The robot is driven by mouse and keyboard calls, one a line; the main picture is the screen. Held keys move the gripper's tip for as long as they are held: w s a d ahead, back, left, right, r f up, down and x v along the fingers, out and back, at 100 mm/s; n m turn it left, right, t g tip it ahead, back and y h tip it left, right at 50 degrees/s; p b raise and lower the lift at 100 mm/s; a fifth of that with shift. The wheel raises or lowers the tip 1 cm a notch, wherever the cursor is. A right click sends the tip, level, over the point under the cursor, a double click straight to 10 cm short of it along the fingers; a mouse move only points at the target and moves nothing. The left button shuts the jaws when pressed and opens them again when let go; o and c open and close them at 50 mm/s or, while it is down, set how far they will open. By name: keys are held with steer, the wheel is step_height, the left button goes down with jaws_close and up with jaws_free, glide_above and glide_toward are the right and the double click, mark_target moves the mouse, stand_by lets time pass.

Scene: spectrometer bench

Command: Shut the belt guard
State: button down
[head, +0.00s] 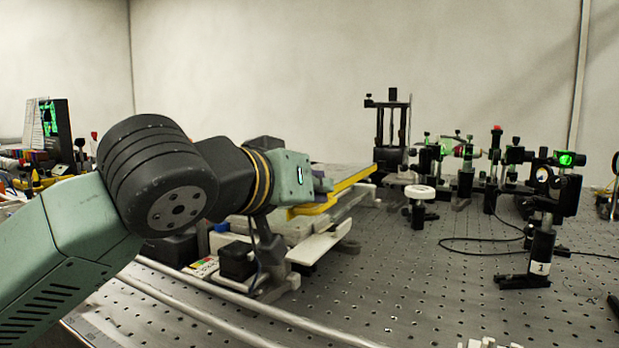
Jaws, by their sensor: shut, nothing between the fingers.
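A flat grey panel with a yellow edge, which looks like the belt guard (345,186), lies above a pale machine in the middle of the head view. It slopes slightly, its right end higher in the picture. My arm comes in from the left, and my gripper (321,182) is at the panel's left part. The fingers are small and dark here; they are shut and empty. I cannot tell whether they touch the panel. My wrist hides the panel's left end and part of the machine, and the hinge is not clear.
A black upright stage (390,130) stands just beyond the panel's right end. A white round knob on a post (419,195) and several optics mounts (541,215) stand to the right. A pale rail (235,300) runs along the front. The perforated bench (400,285) is mostly clear at front centre.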

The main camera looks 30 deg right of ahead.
steer(key=shift+s+d+f+m+b, duration=0.15)
steer(key=shift+f+m+b, duration=0.25)
steer(key=shift+f, duration=0.45)
steer(key=shift+r, duration=0.1)
